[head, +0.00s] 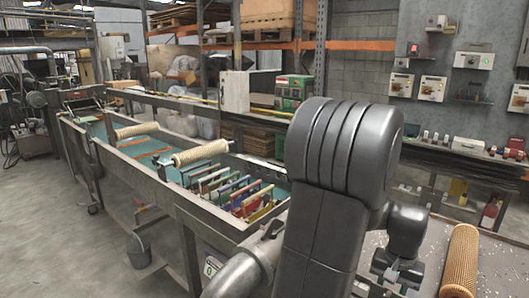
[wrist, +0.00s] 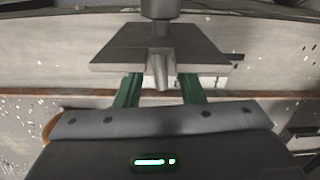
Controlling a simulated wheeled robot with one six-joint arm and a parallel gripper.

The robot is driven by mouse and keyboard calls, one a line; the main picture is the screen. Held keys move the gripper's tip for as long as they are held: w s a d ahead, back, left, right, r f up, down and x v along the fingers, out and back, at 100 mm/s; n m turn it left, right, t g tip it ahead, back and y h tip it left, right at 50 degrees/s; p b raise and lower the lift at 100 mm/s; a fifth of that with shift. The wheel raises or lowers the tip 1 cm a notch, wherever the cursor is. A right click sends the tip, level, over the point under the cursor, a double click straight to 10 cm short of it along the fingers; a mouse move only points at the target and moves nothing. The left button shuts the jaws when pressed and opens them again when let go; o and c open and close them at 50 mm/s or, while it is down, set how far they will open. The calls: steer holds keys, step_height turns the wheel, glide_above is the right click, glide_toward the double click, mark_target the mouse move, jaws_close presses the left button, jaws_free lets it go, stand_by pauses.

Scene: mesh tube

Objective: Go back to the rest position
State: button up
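The orange mesh tube (head: 460,262) lies on the grey worktable (head: 497,262) at the right of the head view. My gripper (head: 388,283) is low in the head view, to the left of the tube and apart from it, partly hidden by my arm. In the wrist view its two green fingers (wrist: 160,90) stand apart with no tube between them. A grey plate with a post (wrist: 158,62) shows at their tips; I cannot tell whether they touch it. A small orange edge (wrist: 49,124) shows at the left, behind my gripper's body.
A long metal trough bench (head: 150,175) with rollers and colored frames runs along the left. A bucket (head: 138,250) is under the bench. The floor (head: 60,220) at left is clear.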

step_height(320, 180, up, 12)
step_height(320, 180, down, 14)
steer(key=shift+r, duration=0.15)
steer(key=shift+m, duration=0.6)
step_height(320, 180, up, 14)
steer(key=w+d+f+m+g+y+p, duration=0.1)
steer(key=w+d+m+g+y+p, duration=0.1)
steer(key=d+m+y+p, duration=0.3)
steer(key=shift+m+h, duration=0.3)
steer(key=shift+m, duration=0.3)
steer(key=x, duration=0.6)
steer(key=d+x, duration=0.1)
steer(key=x, duration=0.3)
steer(key=shift+w+f, duration=0.2)
steer(key=shift+f, duration=0.15)
steer(key=shift+t, duration=0.3)
